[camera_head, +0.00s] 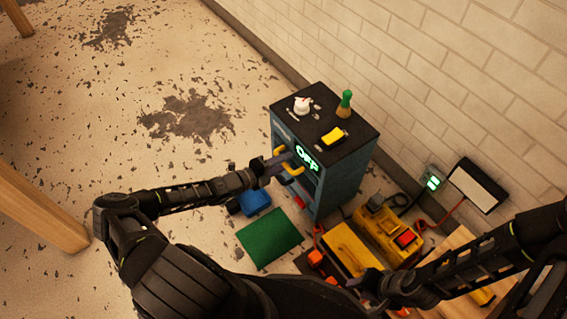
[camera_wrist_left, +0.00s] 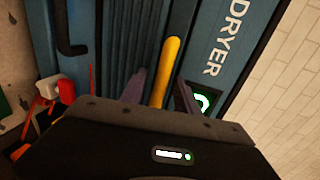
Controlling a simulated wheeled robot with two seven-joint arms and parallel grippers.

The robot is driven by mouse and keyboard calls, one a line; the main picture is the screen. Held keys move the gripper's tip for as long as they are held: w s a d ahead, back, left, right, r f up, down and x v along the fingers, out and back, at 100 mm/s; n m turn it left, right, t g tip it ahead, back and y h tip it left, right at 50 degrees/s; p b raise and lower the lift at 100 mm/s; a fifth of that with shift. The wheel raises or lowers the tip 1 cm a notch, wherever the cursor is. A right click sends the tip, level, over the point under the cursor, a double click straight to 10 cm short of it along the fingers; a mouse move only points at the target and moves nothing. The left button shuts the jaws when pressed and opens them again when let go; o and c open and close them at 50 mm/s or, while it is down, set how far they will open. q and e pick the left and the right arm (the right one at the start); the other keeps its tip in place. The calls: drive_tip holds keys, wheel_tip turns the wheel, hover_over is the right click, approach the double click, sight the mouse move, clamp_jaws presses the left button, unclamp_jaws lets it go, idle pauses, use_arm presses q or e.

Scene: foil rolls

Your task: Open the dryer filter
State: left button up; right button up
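The dryer (camera_head: 338,185) is a blue cabinet with a dark top and a lit green OFF display (camera_head: 307,158). A yellow handle (camera_head: 291,178) sits on its front. In the left wrist view, the yellow handle (camera_wrist_left: 172,62) stands out from a dark ribbed panel beside the DRYER lettering. My left gripper (camera_head: 277,164) is at the dryer's front by this handle. In the left wrist view, its purple fingers (camera_wrist_left: 160,80) are apart, one on each side of the handle, with gaps visible. My right gripper (camera_head: 372,284) is low near a yellow box; its fingers are unclear.
On the dryer's top are a white item (camera_head: 301,105), a green-necked bottle (camera_head: 345,104) and a yellow block (camera_head: 333,136). Yellow equipment (camera_head: 388,232) stands on the floor at right. A green mat (camera_head: 268,238) and blue item (camera_head: 254,202) lie in front. The left floor is mostly clear.

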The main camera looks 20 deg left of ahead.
use_arm(q)
drive_tip(key=shift+c, duration=0.4)
clamp_jaws()
idle(0.9)
